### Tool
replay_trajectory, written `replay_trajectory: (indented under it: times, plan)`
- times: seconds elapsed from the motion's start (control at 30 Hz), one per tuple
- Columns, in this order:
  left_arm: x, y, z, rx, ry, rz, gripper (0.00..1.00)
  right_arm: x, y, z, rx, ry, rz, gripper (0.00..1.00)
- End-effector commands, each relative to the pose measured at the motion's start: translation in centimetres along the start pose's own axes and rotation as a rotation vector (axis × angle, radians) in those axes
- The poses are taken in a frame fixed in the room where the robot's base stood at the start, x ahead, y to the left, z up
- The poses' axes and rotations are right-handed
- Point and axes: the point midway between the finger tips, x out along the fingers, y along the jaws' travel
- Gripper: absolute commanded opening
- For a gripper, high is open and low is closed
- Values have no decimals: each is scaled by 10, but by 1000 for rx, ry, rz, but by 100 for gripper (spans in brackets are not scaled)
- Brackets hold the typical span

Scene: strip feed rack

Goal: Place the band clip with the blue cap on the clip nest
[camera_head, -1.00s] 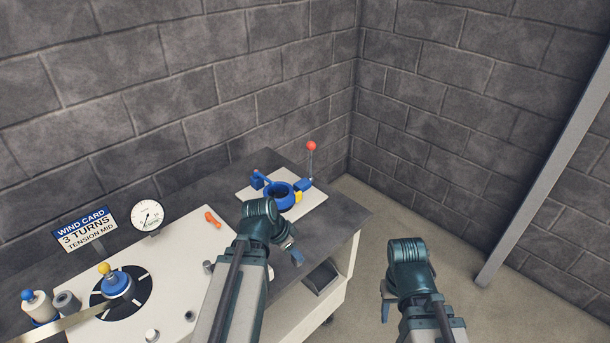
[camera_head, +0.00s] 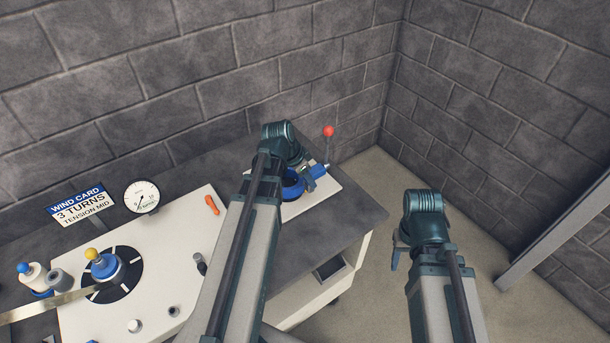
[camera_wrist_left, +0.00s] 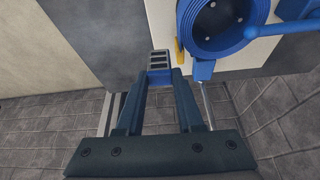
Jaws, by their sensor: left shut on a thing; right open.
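My left gripper (camera_wrist_left: 160,82) is shut on a small grey slotted block with a blue cap-like part, the band clip (camera_wrist_left: 159,66), held between its fingertips. In the left wrist view the clip is beside a blue round fixture (camera_wrist_left: 189,30), with a yellow piece between them. In the head view my left wrist partly hides this blue fixture (camera_head: 292,187) on its white plate. I cannot tell which part is the clip nest. My right gripper (camera_head: 395,257) is open and empty, past the right edge of the bench.
A red-ball lever (camera_head: 328,132) stands behind the fixture. On the large white board (camera_head: 180,240) are an orange-handled tool (camera_head: 212,204) and a blue hub with a yellow knob (camera_head: 104,266). A gauge (camera_head: 141,196) and a wind card (camera_head: 83,205) stand behind. The dark bench's right end (camera_head: 340,214) is clear.

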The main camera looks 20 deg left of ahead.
Motion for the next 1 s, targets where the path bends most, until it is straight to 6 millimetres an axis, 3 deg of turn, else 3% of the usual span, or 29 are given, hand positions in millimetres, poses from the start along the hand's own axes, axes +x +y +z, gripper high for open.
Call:
replay_trajectory:
  times: [0.03, 0.1, 0.2, 0.27, 0.47, 0.83, 1.0]
  plan:
    - [-10, -27, -21, -10, 0, -4, 0, -17, 2, 1, 0, 0, 0, 50]
    - [-15, -53, -36, -24, 0, -9, 0, -27, 3, 1, 0, 0, 0, 50]
    - [-20, -80, -50, -38, 0, -14, 0, -37, 4, 2, 0, 0, 0, 50]
    - [-21, -88, -53, -43, 0, -15, 0, -39, 4, 2, 0, 0, 0, 50]
    - [-15, -88, -49, -46, 0, -16, 0, -32, 3, 2, 0, 0, 0, 50]
    - [33, -88, -29, -45, 0, -16, 0, 20, -2, -1, 0, 0, 0, 50]
    - [41, -88, -26, -45, 0, -16, 0, 28, -3, -2, 0, 0, 0, 50]
